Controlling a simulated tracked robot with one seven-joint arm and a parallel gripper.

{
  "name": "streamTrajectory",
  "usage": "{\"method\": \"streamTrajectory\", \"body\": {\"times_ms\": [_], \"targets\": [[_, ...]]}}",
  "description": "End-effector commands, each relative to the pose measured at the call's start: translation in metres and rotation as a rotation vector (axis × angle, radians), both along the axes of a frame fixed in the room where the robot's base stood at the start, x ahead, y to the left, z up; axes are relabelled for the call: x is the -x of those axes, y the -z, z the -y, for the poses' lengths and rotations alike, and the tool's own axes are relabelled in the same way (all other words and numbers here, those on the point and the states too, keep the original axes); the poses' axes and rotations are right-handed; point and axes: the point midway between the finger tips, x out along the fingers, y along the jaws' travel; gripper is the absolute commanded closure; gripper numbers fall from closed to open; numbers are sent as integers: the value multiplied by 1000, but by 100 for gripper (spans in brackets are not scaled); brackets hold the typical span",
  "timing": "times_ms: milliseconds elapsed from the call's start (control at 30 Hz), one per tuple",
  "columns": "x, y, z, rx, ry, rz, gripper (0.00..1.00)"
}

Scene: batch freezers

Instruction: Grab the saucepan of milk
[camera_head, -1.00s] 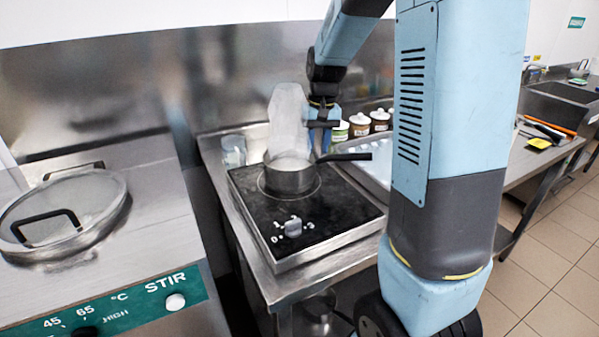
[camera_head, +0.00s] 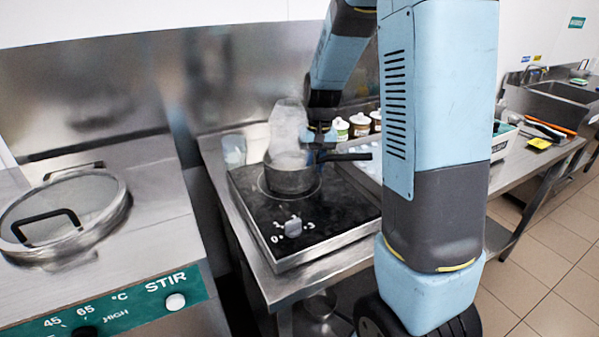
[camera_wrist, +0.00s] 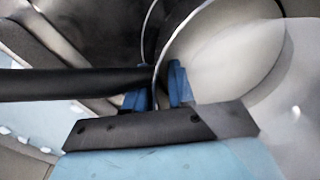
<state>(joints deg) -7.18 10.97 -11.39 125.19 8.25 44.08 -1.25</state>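The saucepan of milk (camera_head: 290,180) stands on the black hob (camera_head: 262,217), with pale steam over it and its black handle (camera_head: 345,157) pointing right. In the head view my gripper (camera_head: 318,147) is low over the pan's right rim, by the root of the handle. In the wrist view the two blue fingertips (camera_wrist: 159,90) straddle the pan's rim (camera_wrist: 156,60), one inside and one outside, with a gap between them. The handle (camera_wrist: 70,84) runs left there, close to the outer finger. The milk (camera_wrist: 225,55) looks pale. The fingertips' lower ends are hidden.
A clear container (camera_head: 233,150) stands behind the hob at left. Several lidded jars (camera_head: 359,125) and a metal tray (camera_head: 368,174) are to the right of the pan. A machine with a round lid (camera_head: 65,212) stands at left. The steel backsplash (camera_head: 90,85) rises behind.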

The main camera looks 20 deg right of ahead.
Motion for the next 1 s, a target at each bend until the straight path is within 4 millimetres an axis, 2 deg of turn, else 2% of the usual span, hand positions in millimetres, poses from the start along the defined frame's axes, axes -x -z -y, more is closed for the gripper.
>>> {"method": "streamTrajectory", "body": {"times_ms": [33,233,1000], "targets": [[0,0,0,0,0,0,82],[0,0,0,0,0,0,100],[0,0,0,0,0,0,100]]}}
